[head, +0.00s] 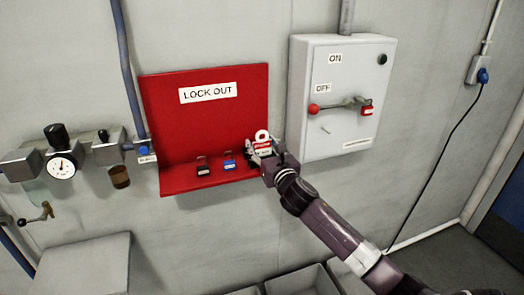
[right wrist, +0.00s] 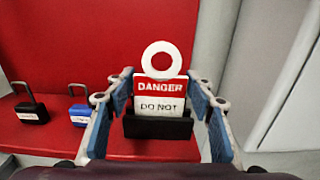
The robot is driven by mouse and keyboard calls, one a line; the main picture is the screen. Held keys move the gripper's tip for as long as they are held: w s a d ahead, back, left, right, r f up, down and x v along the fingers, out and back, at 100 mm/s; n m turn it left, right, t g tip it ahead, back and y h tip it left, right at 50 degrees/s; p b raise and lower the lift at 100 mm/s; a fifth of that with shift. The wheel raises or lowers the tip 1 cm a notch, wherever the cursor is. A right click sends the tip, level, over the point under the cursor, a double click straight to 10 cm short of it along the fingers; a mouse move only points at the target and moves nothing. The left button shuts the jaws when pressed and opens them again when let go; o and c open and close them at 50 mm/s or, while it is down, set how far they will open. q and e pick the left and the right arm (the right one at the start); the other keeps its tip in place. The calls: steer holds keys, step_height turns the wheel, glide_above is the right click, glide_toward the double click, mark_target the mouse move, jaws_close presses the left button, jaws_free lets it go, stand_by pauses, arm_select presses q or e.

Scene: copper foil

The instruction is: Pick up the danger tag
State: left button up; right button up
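The danger tag (right wrist: 160,92) is a white and red card with a white ring on top. It stands upright in a black holder (right wrist: 157,127) on the red lockout board's shelf. In the head view the tag (head: 262,143) shows at the shelf's right end, partly covered by my gripper. My right gripper (right wrist: 161,100) is open, with one blue-padded finger on each side of the tag; narrow gaps seem to remain. In the head view my right gripper (head: 262,153) reaches the tag from the lower right. My left gripper is not in view.
The red lockout board (head: 205,125) holds a black padlock (head: 202,168) and a blue padlock (head: 229,162) left of the tag. A grey switch box (head: 342,100) with a red-knobbed handle is close on the right. A gauge (head: 61,166) and pipes are at left.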

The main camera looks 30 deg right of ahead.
steer(key=c, duration=0.5)
